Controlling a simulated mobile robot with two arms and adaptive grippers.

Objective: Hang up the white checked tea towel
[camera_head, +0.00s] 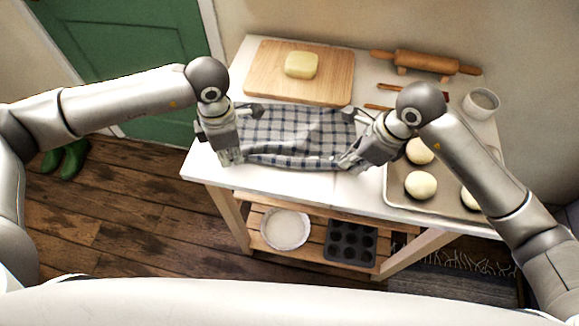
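The white checked tea towel (295,137) with dark blue lines lies on the white table top (215,170), between my two grippers. Its surface is slightly rumpled and its near edge lies along the table's front. My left gripper (231,158) points down at the towel's left near corner. My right gripper (350,163) is at the towel's right near corner. Both are touching or very close to the cloth. The fingertips are small and partly hidden, so I cannot tell whether they are closed on it. No hook or rail is clearly visible.
Behind the towel is a wooden board (262,80) with a dough block (301,65). A rolling pin (425,62) and white cup (481,102) are at the back right. A baking tray (400,203) with dough balls (420,185) is beside my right arm. A shelf below holds a white dish (285,229) and muffin tin (350,243).

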